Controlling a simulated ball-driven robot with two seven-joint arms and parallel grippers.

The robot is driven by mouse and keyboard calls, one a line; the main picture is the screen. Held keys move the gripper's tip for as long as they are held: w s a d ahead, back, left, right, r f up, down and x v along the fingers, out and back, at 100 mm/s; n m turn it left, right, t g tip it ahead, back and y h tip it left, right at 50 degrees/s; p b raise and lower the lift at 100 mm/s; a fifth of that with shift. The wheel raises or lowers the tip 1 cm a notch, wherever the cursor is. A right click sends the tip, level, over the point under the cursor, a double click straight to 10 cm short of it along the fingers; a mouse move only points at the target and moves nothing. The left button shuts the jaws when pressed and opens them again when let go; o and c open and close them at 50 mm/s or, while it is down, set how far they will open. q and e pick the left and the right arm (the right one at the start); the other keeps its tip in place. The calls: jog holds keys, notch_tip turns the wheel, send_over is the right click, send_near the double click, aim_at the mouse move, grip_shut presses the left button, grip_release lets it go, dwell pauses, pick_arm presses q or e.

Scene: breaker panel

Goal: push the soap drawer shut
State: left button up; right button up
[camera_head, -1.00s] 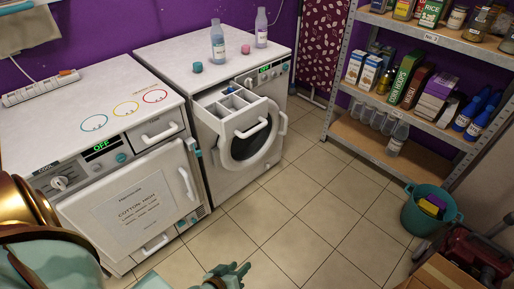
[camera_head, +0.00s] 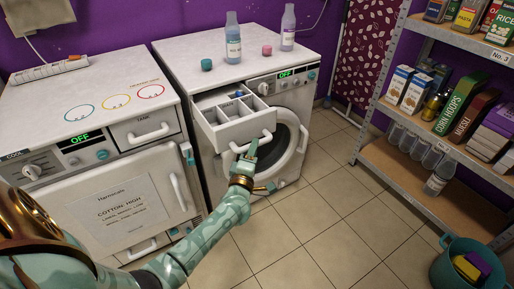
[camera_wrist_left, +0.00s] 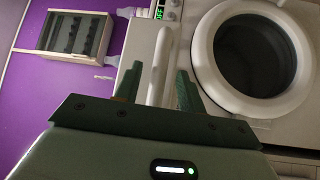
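The soap drawer (camera_head: 222,133) is pulled out of the upper left front of the right-hand washing machine (camera_head: 290,95). Its open top shows several white compartments, and a white bar handle (camera_head: 256,142) is on its front. My left gripper (camera_head: 258,170) is just in front of and below the drawer's front. In the left wrist view the open fingers (camera_wrist_left: 157,75) stand either side of a white bar that looks like the drawer handle (camera_wrist_left: 158,60). Whether they touch it cannot be told. My right gripper is not in view.
The machine's round door (camera_head: 290,150) is right beside my gripper. Two bottles (camera_head: 233,38) and two caps (camera_head: 207,64) stand on its top. A dryer (camera_head: 120,190) is at left. Shelves (camera_head: 420,190) and a teal bucket (camera_head: 455,265) are at right. Floor between is clear.

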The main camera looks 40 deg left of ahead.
aim_at(225, 111)
pick_arm(q)
jog(key=shift+b+x, duration=0.3)
jog(key=shift+x, duration=1)
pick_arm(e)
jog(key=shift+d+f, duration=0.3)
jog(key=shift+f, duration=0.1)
pick_arm(q)
grip_shut()
jog(key=shift+a, duration=0.1)
